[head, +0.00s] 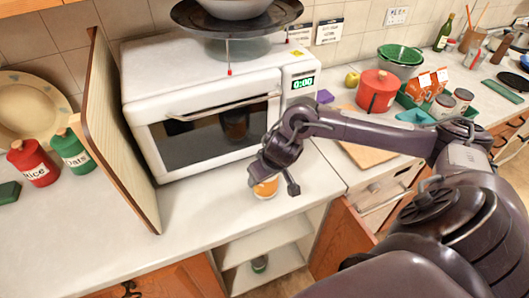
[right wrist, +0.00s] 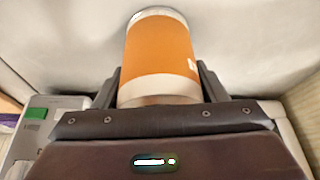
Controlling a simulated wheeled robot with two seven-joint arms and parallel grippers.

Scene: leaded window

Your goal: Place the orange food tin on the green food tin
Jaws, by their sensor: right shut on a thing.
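The orange food tin (head: 265,188) is between the fingers of my right gripper (head: 272,182), in front of the microwave at the counter's front part. The right wrist view shows the orange tin (right wrist: 160,55) with its orange band and pale ends, gripped between both fingers (right wrist: 160,88). I cannot tell whether it touches the counter. A small can with a greenish label (head: 259,264) stands on the open shelf below the counter; it may be the green food tin, but it is too small to be sure. My left gripper is not in view.
A white microwave (head: 205,100) stands behind the tin. A wooden board (head: 115,130) leans at its left, beside red (head: 33,163) and green (head: 70,150) canisters. The open shelf (head: 262,240) is below the counter edge. The counter's left front (head: 90,235) is clear.

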